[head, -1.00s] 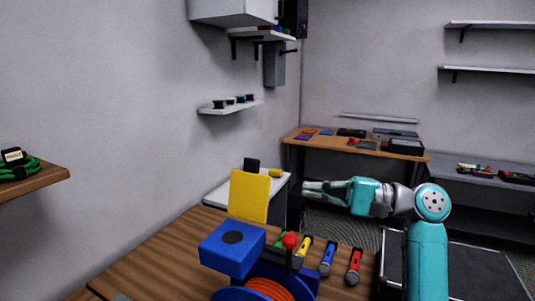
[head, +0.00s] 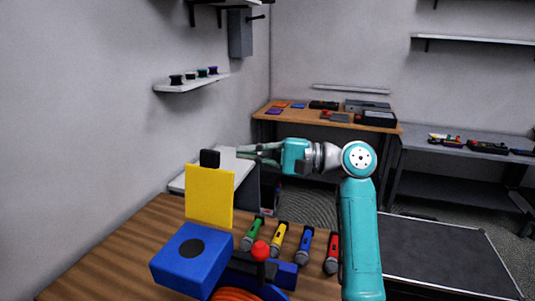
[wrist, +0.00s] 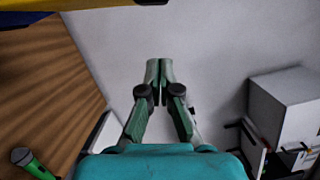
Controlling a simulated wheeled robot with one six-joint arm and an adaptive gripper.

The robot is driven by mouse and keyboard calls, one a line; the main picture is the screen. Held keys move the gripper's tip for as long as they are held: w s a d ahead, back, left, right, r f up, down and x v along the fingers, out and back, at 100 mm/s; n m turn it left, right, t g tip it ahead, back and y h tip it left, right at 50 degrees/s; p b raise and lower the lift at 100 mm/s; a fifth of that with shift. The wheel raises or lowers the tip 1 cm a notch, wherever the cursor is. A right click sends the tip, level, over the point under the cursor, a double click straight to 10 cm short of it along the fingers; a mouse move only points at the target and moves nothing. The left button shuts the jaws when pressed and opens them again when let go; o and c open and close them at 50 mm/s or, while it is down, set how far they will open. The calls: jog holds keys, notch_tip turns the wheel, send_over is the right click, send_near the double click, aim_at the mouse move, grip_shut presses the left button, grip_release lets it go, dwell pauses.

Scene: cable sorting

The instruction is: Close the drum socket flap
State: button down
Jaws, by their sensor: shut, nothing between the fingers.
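The drum socket flap (head: 209,196) is a yellow panel standing upright, open, at the back edge of the blue socket box (head: 190,261) on the cable drum. The box has a dark round socket on its top. The drum's orange cable (head: 238,294) shows below, cut off by the picture's bottom edge. My gripper (head: 241,152) is beyond the flap and to its upper right, pointing left, apart from it. In the wrist view my gripper (wrist: 158,66) is shut and empty. A yellow edge, likely the flap (wrist: 55,4), shows at the top left there.
Several microphones, among them a green one (head: 252,233) and a red one (head: 332,254), lie right of the box. A red knob (head: 260,251) rises beside it. A white surface with a black object (head: 210,158) stands behind the flap.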

aim_at(209, 188)
jog(key=shift+s+a+r, duration=0.2)
jog(key=shift+s+a, duration=0.35)
jog(key=shift+a, duration=0.15)
jog(key=shift+s+a+r, duration=0.2)
jog(key=shift+s+a, duration=0.4)
jog(key=shift+a, duration=0.1)
jog(key=shift+s+a+r, duration=0.2)
jog(key=shift+s+a, duration=0.35)
jog(key=shift+a, duration=0.15)
jog(key=shift+s, duration=0.15)
